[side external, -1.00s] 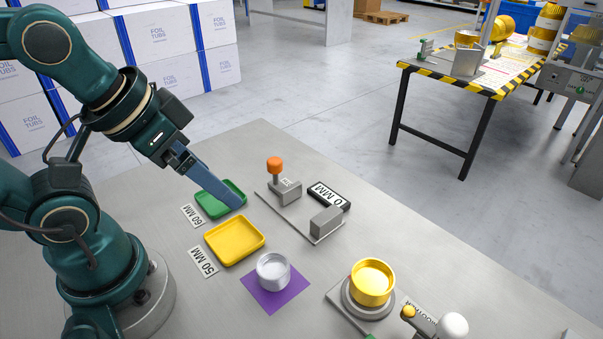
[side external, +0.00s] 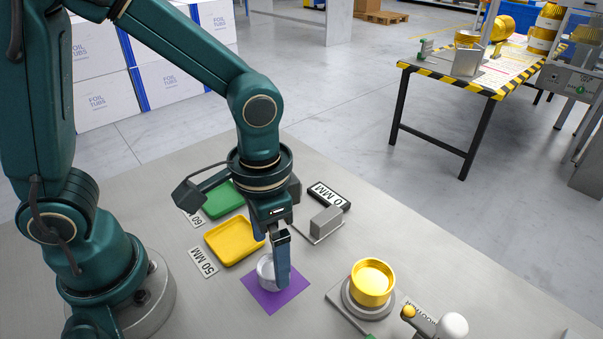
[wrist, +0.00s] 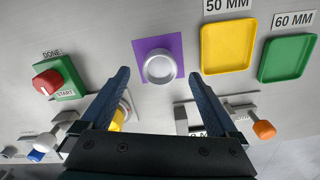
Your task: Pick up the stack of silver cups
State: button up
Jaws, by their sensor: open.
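The stack of silver cups (side external: 265,272) stands upright on a purple square (side external: 289,296). In the wrist view the stack (wrist: 159,67) is seen from above, near the middle of the purple square (wrist: 141,44). How many cups it holds cannot be told. My gripper (side external: 279,278) is at the stack in the side view, where a finger hides part of the cups. In the wrist view my gripper (wrist: 159,73) is open, with one blue finger on each side of the stack and a gap to it on both sides.
A yellow tray (side external: 232,243) and a green tray (side external: 222,200) lie behind the stack. A gold cup (side external: 372,283) sits on a round grey base to the right. The wrist view shows a red start knob (wrist: 47,84) and an orange knob (wrist: 264,129).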

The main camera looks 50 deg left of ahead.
aim_at(272, 266)
jog(key=shift+f, duration=2.3)
jog(key=c, duration=1.4)
jog(key=shift+r, duration=0.2)
